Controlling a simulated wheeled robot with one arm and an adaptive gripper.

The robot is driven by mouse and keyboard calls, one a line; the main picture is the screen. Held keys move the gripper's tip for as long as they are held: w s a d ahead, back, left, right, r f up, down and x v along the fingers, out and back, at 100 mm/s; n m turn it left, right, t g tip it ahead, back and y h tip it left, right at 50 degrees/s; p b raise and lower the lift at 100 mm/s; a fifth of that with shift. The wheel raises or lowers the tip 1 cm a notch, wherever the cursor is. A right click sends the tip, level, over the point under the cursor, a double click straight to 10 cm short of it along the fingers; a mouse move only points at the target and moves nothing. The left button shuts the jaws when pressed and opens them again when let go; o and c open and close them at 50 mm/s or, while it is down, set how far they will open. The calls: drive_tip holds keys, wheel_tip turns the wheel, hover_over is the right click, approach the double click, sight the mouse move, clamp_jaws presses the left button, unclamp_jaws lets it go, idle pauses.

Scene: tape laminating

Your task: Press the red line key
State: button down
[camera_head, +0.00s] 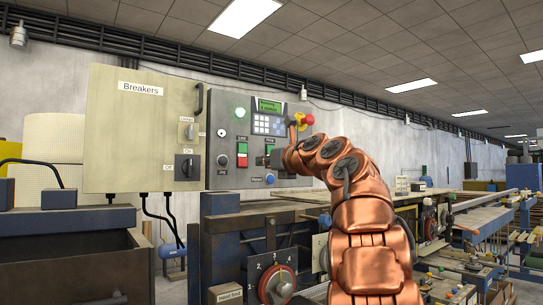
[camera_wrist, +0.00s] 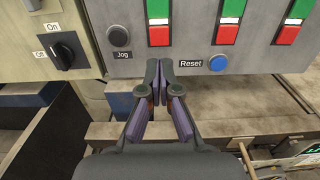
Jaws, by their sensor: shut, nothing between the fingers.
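The control panel (camera_head: 230,120) is grey and upright. Its red line key (camera_head: 242,161) sits below a green key, under a label that seems to read "Line". In the wrist view I take the leftmost red key (camera_wrist: 158,36) to be the same one; its label is out of frame there. My gripper (camera_wrist: 161,66) is shut and empty, its tips just below that key in the picture. I cannot tell the gap to the panel. In the head view my gripper (camera_head: 264,160) is small and dark, to the right of the red line key, partly hiding the second key pair.
Close by are a Jog button (camera_wrist: 118,36), a blue Reset button (camera_wrist: 218,62) and a second red key (camera_wrist: 227,35). A red emergency knob (camera_head: 308,119) sticks out at the upper right. The Breakers box (camera_head: 140,130) with a handle stands at left.

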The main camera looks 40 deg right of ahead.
sight(244, 162)
drive_tip(key=shift+w+d+p, duration=0.2)
drive_tip(key=shift+w+p, duration=1.4)
drive_tip(key=shift+w, duration=2.4)
drive_tip(key=shift+w+d+r+p, duration=0.1)
drive_tip(key=shift+w+r+p, duration=0.1)
drive_tip(key=shift+w+p, duration=0.5)
drive_tip(key=shift+s+f+b, duration=0.2)
drive_tip(key=shift+s+b, duration=0.2)
drive_tip(key=shift+s, duration=0.05)
drive_tip(key=s+b, duration=0.5)
drive_tip(key=s, duration=0.8)
drive_tip(key=shift+s+a+r, duration=0.2)
drive_tip(key=shift+a, duration=0.2)
